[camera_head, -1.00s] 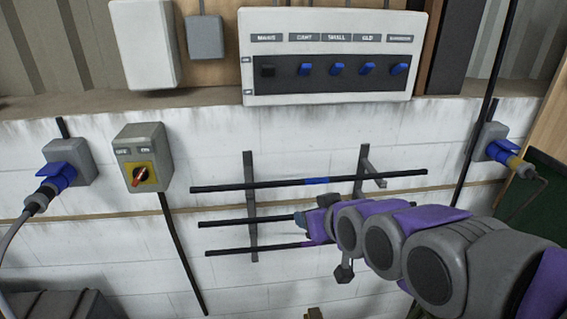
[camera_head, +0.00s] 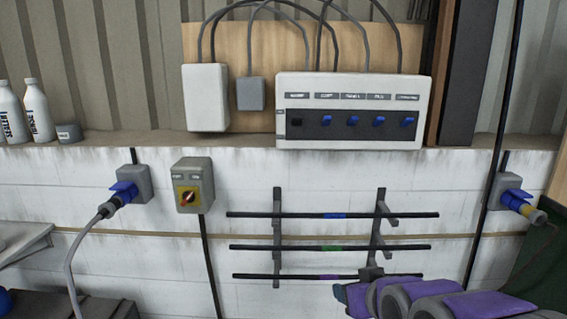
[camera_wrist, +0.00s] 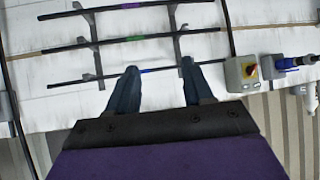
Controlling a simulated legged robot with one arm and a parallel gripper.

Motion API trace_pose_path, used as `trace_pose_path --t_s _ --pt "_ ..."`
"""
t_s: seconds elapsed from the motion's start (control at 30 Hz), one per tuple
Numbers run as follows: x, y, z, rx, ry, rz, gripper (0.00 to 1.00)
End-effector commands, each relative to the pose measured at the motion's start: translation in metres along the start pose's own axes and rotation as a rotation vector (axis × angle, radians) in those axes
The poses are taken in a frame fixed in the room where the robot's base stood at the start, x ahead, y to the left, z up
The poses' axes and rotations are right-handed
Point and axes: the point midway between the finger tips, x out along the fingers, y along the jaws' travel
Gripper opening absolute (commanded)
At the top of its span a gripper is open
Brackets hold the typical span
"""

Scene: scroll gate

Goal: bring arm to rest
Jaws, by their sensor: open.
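My arm with purple and grey links reaches in at the lower right of the head view. My gripper (camera_head: 350,294) is at its left end, low beside the bottom of the wall rack. In the wrist view the two dark fingers of my gripper (camera_wrist: 159,68) stand apart with nothing between them. The rack rods show past the fingers there, upside down. I cannot tell the distance from the fingers to the rods.
The rack (camera_head: 277,262) holds three dark rods with blue (camera_head: 335,215), green (camera_head: 330,248) and purple (camera_head: 330,277) bands. A rotary switch box (camera_head: 193,186), a breaker panel (camera_head: 352,111), and plugged sockets (camera_head: 130,184) (camera_head: 510,190) are on the wall. White bottles (camera_head: 38,110) stand on the ledge.

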Motion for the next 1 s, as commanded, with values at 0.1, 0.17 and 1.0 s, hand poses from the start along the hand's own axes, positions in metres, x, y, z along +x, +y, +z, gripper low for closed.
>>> trace_pose_path --t_s 0.1,0.17,1.0 --pt "0.003 -0.003 0.025 0.003 -0.07 0.002 0.51" --pt "0.004 -0.005 0.037 0.007 -0.107 0.005 0.51" --pt "-0.089 -0.051 0.321 0.195 -1.052 0.097 0.51"
